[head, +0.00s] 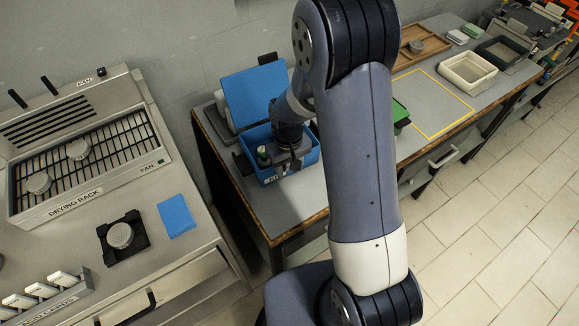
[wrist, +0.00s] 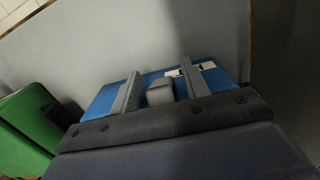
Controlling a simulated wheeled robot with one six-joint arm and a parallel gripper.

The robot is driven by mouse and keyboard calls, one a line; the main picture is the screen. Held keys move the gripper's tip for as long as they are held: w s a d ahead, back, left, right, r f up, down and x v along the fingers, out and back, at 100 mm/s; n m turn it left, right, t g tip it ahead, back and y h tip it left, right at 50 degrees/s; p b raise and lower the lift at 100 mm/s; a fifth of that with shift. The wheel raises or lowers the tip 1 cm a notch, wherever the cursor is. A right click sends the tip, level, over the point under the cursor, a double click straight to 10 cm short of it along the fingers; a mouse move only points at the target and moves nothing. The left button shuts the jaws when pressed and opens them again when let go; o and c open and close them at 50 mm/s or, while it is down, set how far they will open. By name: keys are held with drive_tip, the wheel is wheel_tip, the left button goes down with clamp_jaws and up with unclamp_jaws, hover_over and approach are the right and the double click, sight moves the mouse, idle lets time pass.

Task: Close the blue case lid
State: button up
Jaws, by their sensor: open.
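The blue case (head: 308,158) sits on the grey bench, and its blue lid (head: 256,92) stands open, leaning back at the rear. A small green-topped item (head: 262,154) is inside the case at the left. My gripper (head: 291,163) is over the case's open front part, apart from the lid. In the wrist view my gripper (wrist: 160,72) has its two fingers spread, with a grey block between them. Behind the fingers is a blue surface of the case (wrist: 104,101) with a white label. Whether the fingers touch the case is unclear.
A green case (head: 401,114) is partly hidden behind my arm; green also shows in the wrist view (wrist: 28,125). A drying rack (head: 85,160) and a blue pad (head: 176,216) are on the left counter. A yellow-outlined area (head: 432,100) is bare. A cream bin (head: 468,73) stands farther right.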

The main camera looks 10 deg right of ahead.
drive_tip(key=r, duration=1)
drive_tip(key=shift+w+a+r+b, duration=0.1)
drive_tip(key=shift+w+r+b, duration=0.15)
drive_tip(key=shift+r+b, duration=0.15)
drive_tip(key=shift+f+b, duration=0.35)
drive_tip(key=shift+b, duration=0.9)
drive_tip(key=shift+s+b, duration=0.1)
drive_tip(key=shift+b, duration=0.9)
drive_tip(key=b, duration=0.3)
drive_tip(key=shift+s+r+t, duration=0.3)
drive_tip(key=shift+s, duration=0.05)
wheel_tip(320, 180, down, 10)
drive_tip(key=shift+f, duration=0.2)
drive_tip(key=shift+c, duration=0.2)
clamp_jaws()
